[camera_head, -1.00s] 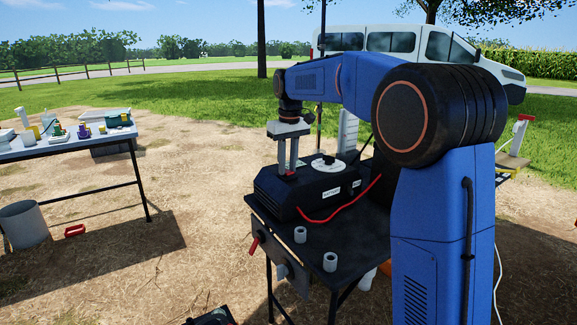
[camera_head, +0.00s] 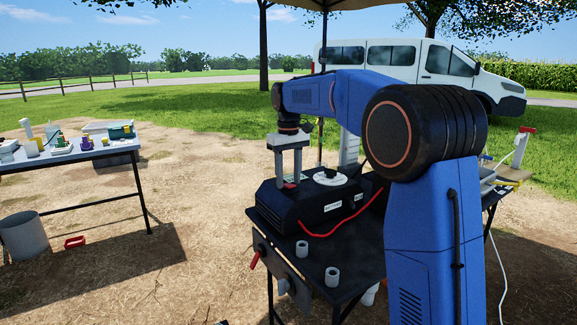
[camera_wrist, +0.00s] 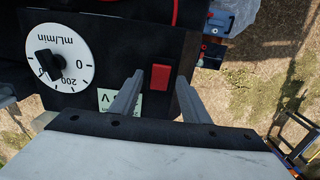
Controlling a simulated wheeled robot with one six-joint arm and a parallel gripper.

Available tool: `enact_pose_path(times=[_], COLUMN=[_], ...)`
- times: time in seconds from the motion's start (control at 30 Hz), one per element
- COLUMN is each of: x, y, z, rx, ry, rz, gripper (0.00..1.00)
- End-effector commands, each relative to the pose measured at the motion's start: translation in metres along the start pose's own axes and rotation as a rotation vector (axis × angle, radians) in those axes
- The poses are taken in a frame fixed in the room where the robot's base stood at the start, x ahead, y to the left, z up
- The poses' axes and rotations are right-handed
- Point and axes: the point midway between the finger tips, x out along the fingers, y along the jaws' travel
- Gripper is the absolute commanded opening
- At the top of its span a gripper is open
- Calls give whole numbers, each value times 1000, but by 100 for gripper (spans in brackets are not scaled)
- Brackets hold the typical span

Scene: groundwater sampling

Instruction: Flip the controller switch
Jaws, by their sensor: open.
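The controller (camera_head: 315,209) is a black box on a dark table, with a white dial on top. Its red switch (camera_wrist: 160,77) shows clearly in the wrist view, to the right of the dial (camera_wrist: 60,58) marked mL/min. In the head view the red switch (camera_head: 290,185) is small, below the fingers. My gripper (camera_head: 288,179) points down over the left part of the controller. It is open and empty. In the wrist view my gripper (camera_wrist: 160,82) has one finger on each side of the switch. I cannot tell whether a finger touches the controller.
Two grey cylindrical pieces (camera_head: 302,249) (camera_head: 332,277) stand on the table in front of the controller. A red cable (camera_head: 345,222) runs along its front. Another table (camera_head: 80,156) with small items stands at the left, a grey bucket (camera_head: 22,235) below it.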

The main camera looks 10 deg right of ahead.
Motion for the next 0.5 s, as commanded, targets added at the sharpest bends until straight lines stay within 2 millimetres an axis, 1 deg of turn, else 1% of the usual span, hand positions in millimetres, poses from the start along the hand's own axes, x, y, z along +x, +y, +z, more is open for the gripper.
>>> enact_pose_path(times=[0.17,0.5], x=[-19,-85], y=[0,0], z=[-1,-1], rx=[0,0], ry=[3,2], rz=[1,1], gripper=[42,42])
